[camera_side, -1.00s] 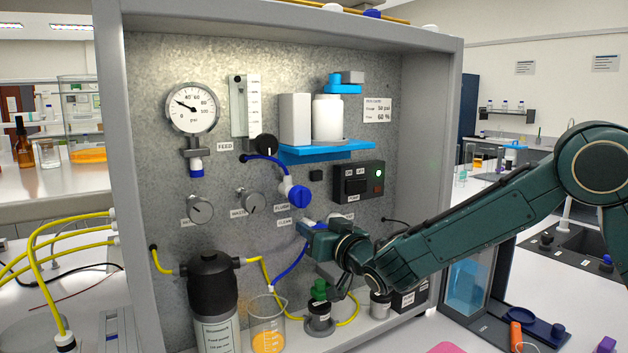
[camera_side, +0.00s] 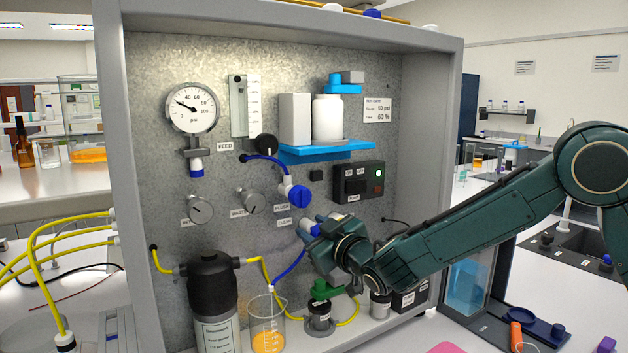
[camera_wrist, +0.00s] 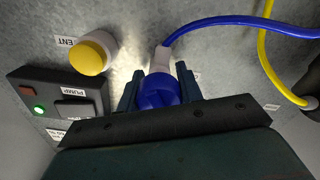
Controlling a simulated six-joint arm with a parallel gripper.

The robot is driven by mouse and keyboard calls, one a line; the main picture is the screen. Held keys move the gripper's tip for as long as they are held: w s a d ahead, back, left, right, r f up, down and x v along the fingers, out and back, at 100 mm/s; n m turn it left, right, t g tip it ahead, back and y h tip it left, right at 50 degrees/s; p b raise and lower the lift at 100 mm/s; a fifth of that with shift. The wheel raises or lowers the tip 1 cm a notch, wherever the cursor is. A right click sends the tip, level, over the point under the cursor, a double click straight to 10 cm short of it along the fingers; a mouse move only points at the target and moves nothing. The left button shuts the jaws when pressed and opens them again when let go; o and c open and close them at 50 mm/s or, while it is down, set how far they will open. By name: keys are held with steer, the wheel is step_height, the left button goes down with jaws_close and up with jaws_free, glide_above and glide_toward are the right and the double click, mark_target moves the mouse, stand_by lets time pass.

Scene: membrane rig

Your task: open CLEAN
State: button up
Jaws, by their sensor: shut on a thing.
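In the wrist view a round blue valve knob (camera_wrist: 158,92) sits on a pale fitting with a blue tube. My gripper (camera_wrist: 160,85) is shut on this knob, one dark finger on each side. In the side view my gripper (camera_side: 308,230) is at the panel, right beside the CLEAN label (camera_side: 284,222), and mostly hides the knob it holds. How far the knob is turned cannot be told. Another blue valve knob (camera_side: 299,195) is above it, near the FLUSH label (camera_side: 282,208).
The pump switch box (camera_side: 358,182) with a lit green lamp is above right of my gripper. A yellow knob (camera_wrist: 92,53) is close by in the wrist view. Below are a beaker (camera_side: 267,325), a black vessel (camera_side: 212,285) and a green handle (camera_side: 325,290).

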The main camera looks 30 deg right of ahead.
steer(key=shift+n, duration=0.5)
steer(key=o, duration=1)
steer(key=shift+s, duration=0.1)
steer(key=s, duration=1.3)
steer(key=shift+s, duration=0.35)
